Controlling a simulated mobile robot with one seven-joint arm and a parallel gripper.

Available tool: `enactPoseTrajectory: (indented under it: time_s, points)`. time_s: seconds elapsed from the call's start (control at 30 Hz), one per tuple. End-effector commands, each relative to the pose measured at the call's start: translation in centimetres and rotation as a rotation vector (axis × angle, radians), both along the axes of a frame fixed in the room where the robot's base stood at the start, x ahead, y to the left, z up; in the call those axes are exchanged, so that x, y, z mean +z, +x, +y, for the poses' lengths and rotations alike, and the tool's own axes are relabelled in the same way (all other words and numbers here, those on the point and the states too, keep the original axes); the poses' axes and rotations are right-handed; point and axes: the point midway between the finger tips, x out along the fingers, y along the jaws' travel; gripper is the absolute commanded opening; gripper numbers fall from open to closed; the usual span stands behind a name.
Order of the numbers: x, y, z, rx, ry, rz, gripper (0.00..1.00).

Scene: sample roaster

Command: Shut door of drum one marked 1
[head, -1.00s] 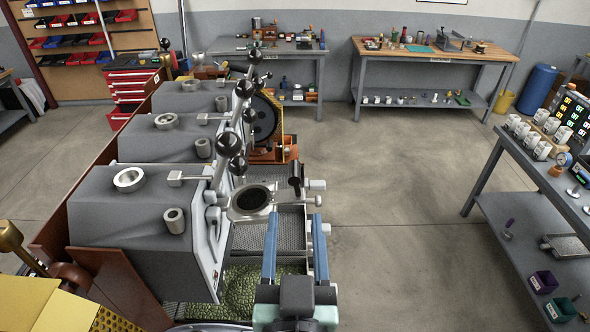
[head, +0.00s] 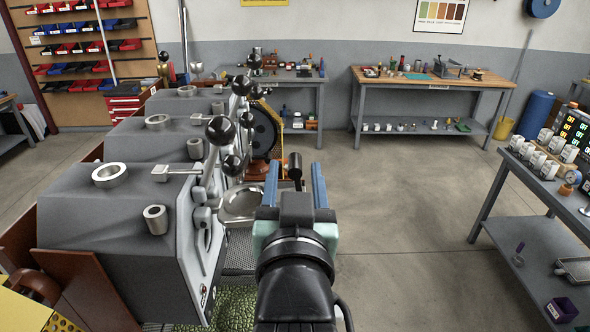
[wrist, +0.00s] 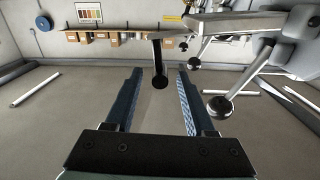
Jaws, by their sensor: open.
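The nearest grey roaster drum (head: 115,215) stands at the left in the head view. No number mark is legible on it. At its right front is a round metal rim (head: 243,204), partly hidden by my gripper. A black cylindrical handle (head: 295,165) stands just right of it. My gripper (head: 295,172) is open, with one blue finger on each side of the handle in the picture. In the wrist view a dark rod with a rounded end (wrist: 160,80) shows between the open fingers. I cannot tell whether they touch it.
Metal levers with black ball knobs (head: 221,130) rise close left of my gripper; one knob (wrist: 219,106) is near the right finger in the wrist view. Two more drums stand behind. A bench (head: 485,203) stands at the right. The floor between is clear.

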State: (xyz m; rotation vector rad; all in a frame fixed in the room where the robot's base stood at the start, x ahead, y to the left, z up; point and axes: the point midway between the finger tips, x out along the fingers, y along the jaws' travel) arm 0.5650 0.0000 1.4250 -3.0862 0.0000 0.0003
Motion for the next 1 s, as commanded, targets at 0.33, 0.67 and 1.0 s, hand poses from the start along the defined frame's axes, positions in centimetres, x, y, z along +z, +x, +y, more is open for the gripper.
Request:
enactPoseTrajectory:
  time_s: [0.33,0.67,1.0]
  points:
    - [0.0,2.5,0.0,0.000,0.000,0.000,0.55]
    - [0.0,2.5,0.0,0.000,0.000,0.000,0.36]
    - [-0.1,2.5,0.0,0.000,0.000,0.000,0.00]
